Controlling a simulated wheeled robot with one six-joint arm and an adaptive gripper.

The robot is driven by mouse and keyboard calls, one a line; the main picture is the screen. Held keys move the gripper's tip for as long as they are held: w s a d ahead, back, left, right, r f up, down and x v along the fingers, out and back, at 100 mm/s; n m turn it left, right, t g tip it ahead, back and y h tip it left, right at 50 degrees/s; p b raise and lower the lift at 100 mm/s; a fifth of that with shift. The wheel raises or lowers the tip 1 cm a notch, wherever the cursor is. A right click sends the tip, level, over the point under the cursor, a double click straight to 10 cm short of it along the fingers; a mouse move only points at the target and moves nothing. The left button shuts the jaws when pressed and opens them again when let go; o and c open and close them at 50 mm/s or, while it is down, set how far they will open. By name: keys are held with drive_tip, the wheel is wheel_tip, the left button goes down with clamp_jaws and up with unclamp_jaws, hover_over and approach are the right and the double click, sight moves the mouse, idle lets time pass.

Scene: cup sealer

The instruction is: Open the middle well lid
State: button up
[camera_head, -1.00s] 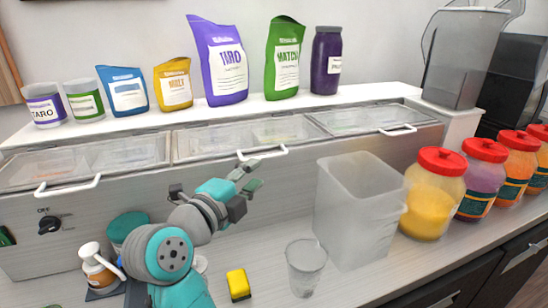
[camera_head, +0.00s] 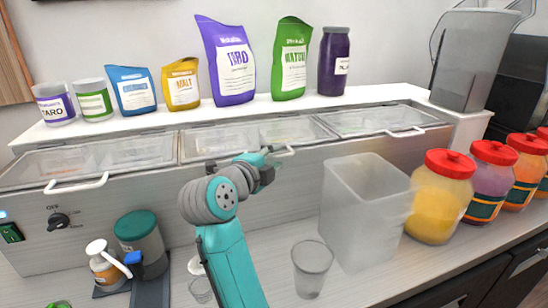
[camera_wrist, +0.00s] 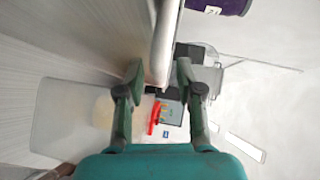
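The middle well lid (camera_head: 235,137) is a clear panel lying flat between two similar lids, with a white bar handle at its front edge. My gripper (camera_head: 272,165) is at that handle's right part, in front of the well unit. In the wrist view, the handle (camera_wrist: 164,45) runs lengthwise down to the space between my two green fingertips (camera_wrist: 160,75). The fingers are apart, one on each side of the bar, and do not appear clamped on it. My gripper and wrist hide part of the handle in the head view.
The left lid (camera_head: 90,158) and right lid (camera_head: 370,120) have their own handles. A frosted bin (camera_head: 362,215), a clear cup (camera_head: 311,270) and red-lidded jars (camera_head: 440,200) stand to the right. Bags and jars line the white shelf (camera_head: 300,105) behind the lids.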

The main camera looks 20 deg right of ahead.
drive_tip(key=shift+w+d, duration=0.25)
drive_tip(key=shift+d, duration=0.05)
drive_tip(key=shift+c, duration=0.2)
clamp_jaws()
